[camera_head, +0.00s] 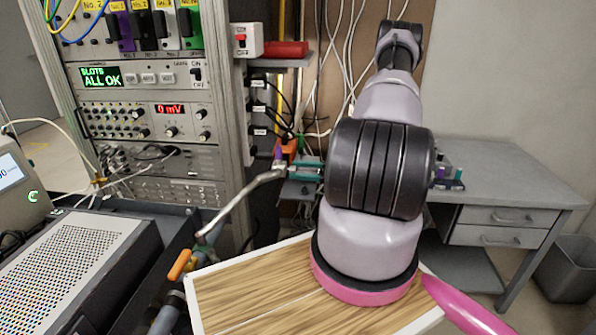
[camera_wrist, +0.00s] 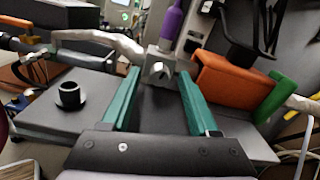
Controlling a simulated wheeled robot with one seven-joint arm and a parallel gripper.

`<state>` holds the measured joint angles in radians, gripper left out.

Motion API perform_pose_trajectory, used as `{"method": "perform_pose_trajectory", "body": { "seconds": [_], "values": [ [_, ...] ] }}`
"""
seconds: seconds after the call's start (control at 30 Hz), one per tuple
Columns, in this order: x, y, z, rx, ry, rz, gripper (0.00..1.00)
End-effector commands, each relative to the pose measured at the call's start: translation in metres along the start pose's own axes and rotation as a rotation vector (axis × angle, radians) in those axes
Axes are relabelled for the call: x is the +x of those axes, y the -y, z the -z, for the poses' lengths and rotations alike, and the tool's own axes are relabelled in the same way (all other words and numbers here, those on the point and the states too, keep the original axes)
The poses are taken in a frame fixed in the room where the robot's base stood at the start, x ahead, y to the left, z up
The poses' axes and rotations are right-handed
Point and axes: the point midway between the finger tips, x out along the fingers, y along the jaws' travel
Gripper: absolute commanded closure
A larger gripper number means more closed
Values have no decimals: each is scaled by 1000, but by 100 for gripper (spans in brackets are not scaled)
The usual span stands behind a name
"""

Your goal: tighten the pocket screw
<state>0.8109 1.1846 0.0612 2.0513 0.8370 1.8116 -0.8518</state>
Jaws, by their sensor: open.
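My gripper (camera_wrist: 161,74) has two teal fingers that stand apart, with no object clamped between them. A small metal block (camera_wrist: 154,54) with a round, notched screw-like face (camera_wrist: 159,69) shows beyond and between the fingertips; I cannot tell whether this is the pocket screw. A purple handle (camera_wrist: 173,22) rises from the block. In the head view my gripper (camera_head: 289,170) is beside the end of a pale bent pipe (camera_head: 240,205), just below a small purple part (camera_head: 278,153). The screw face cannot be made out there.
An orange block (camera_wrist: 230,85) with a green end (camera_wrist: 278,95) is close to the right finger. A black ring (camera_wrist: 70,96) stands on a grey surface at left. Loose cables hang behind. An instrument rack (camera_head: 150,110) is at left; a grey desk (camera_head: 500,175) is at right.

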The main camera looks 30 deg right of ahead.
Motion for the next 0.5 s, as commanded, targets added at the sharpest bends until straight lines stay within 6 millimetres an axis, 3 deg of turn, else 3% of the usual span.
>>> {"method": "perform_pose_trajectory", "body": {
  "seconds": [0.33, 0.37, 0.5],
  "values": [
    [6, 0, 0, 0, 0, -1, 39],
    [6, 0, 0, 0, 0, -1, 43],
    [6, 0, 0, 0, 0, -1, 97]
  ]
}}
